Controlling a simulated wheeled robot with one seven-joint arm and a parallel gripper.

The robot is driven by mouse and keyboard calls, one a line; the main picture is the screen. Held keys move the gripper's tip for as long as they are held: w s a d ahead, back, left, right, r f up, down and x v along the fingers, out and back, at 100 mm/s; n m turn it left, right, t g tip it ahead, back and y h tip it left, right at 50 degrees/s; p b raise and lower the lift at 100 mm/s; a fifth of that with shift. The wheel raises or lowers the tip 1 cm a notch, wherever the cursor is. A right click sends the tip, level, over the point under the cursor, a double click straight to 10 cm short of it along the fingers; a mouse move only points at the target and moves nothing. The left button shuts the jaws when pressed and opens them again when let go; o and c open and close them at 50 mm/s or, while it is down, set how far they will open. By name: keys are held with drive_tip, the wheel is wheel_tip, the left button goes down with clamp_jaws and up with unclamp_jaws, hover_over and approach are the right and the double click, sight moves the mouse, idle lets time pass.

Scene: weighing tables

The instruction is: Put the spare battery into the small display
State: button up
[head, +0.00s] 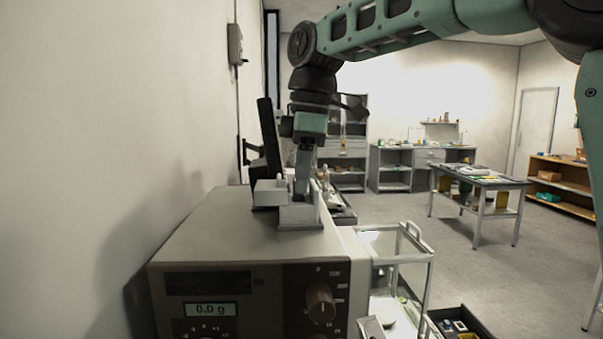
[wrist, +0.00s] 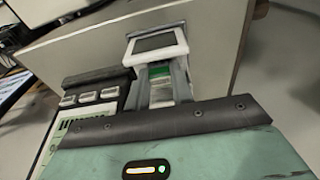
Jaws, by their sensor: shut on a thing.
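My gripper (head: 303,188) points down over the top of the large weighing unit. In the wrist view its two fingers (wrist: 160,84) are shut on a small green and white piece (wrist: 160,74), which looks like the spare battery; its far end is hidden. The small display (wrist: 158,44), a grey screen in a white frame, lies right at the fingertips. I cannot tell whether the piece is inside it or only against it. In the head view a pale grey housing (head: 300,216) stands under the gripper and partly hides the fingertips.
The weighing unit (head: 225,250) reads 0.0 g and has a knob (head: 320,300) in front. A dark block with several grey keys (wrist: 95,90) sits beside the fingers. The wall (head: 100,120) is close on the left.

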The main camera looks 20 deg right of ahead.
drive_tip(key=shift+f, duration=0.5)
drive_tip(key=o, duration=1.5)
drive_tip(key=shift+r+p, duration=3.55)
drive_tip(key=shift+r, duration=0.5)
